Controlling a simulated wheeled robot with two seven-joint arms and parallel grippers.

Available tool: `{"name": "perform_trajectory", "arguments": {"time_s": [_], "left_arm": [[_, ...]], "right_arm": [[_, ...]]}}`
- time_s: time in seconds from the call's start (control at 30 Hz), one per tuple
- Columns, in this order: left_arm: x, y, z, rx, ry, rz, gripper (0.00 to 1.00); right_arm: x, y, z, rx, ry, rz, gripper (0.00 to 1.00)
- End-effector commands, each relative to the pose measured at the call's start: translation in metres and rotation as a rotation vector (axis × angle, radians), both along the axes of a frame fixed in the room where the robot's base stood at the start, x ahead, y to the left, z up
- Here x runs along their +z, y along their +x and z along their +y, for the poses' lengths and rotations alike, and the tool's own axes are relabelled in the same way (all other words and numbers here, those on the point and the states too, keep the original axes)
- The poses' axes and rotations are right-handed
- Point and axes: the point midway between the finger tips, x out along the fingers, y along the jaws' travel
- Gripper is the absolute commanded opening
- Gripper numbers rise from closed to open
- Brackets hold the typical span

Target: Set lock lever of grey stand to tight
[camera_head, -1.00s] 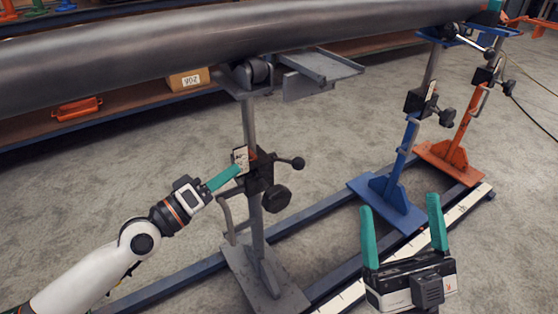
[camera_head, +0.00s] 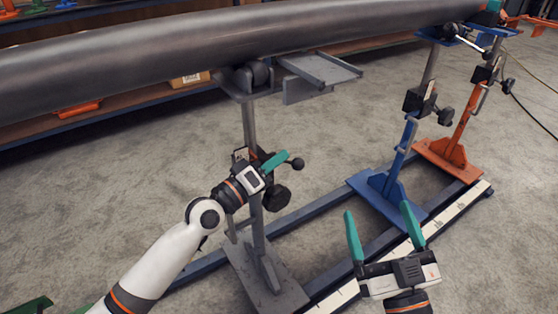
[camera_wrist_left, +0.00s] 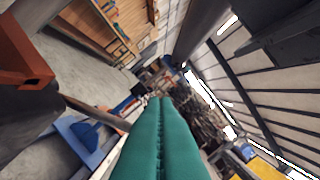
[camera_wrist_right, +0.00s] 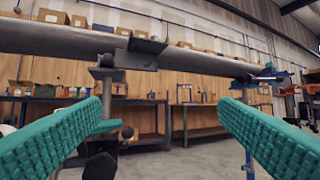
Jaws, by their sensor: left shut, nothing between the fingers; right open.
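The grey stand (camera_head: 250,125) holds up the pipe (camera_head: 150,50). Its lock lever (camera_head: 297,163) ends in a black ball at the right of the clamp, and a larger black knob (camera_head: 277,198) sits below. My left gripper (camera_head: 274,161) is shut and empty, its green fingers in front of the clamp and close to the lever; whether they touch it I cannot tell. The gripper hides much of the clamp. The shut fingers (camera_wrist_left: 160,145) fill the middle of the left wrist view. My right gripper (camera_head: 379,210) is open and empty, right of the stand.
A blue stand (camera_head: 395,185) and an orange stand (camera_head: 462,130) stand further right on the same rail base. An orange-red part (camera_wrist_left: 25,50) is close at the left wrist view's left edge. Shelves (camera_wrist_right: 180,115) run behind. Grey floor is open around the rails.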

Motion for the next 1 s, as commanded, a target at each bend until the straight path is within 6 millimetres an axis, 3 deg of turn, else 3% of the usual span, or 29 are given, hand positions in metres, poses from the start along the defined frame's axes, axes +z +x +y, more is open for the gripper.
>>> {"name": "perform_trajectory", "arguments": {"time_s": [0.53,0.77,1.0], "left_arm": [[-0.005,-0.002,-0.005,0.001,0.006,-0.009,0.0],[-0.011,-0.003,-0.005,0.0,0.049,-0.067,0.0],[-0.015,-0.006,-0.008,-0.001,0.1,-0.139,0.0]], "right_arm": [[0.002,-0.002,0.0,0.003,0.009,-0.029,0.84],[0.031,-0.023,0.0,0.018,0.082,-0.29,0.84],[0.056,-0.062,-0.005,0.034,0.175,-0.594,0.84]]}}
